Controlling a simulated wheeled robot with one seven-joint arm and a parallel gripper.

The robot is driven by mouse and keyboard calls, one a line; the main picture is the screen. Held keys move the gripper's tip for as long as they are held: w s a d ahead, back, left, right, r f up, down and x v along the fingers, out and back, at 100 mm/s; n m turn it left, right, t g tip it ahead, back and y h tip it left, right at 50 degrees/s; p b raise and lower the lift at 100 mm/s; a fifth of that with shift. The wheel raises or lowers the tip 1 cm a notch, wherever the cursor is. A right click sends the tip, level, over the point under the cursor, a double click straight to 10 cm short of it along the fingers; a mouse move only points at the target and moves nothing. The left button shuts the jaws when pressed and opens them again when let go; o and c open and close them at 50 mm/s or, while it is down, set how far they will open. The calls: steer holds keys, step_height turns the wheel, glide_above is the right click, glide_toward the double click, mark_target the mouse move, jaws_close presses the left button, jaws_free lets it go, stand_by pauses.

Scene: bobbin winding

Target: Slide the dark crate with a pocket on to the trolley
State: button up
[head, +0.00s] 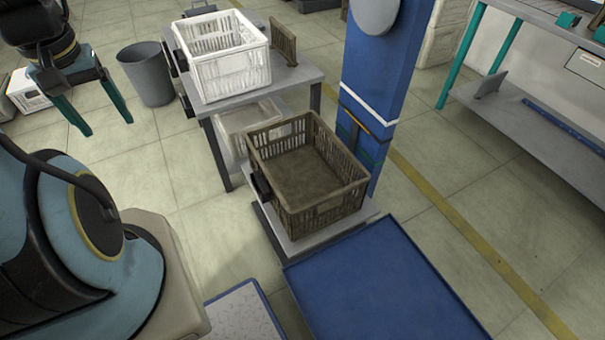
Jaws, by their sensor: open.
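The dark brown slatted crate (325,214) sits upright and looks empty on a low grey stand at the foot of a blue column. A black pocket (262,186) is fixed to its left side. A flat blue deck with a raised rim, which looks like the trolley (375,285), lies directly in front of the stand, its near end cut off by the picture edge. My gripper (109,128) is at the upper left, its two teal fingers apart and empty, pointing down. It is well to the left of the crate, touching nothing visible.
A grey table (290,80) behind the crate holds a white crate (228,75) and a brown panel. The blue column (378,75) rises right behind the dark crate. A grey bin (148,75) stands near my gripper. A workbench is at right; floor between is clear.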

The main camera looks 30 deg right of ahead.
steer(key=shift+c, duration=0.2)
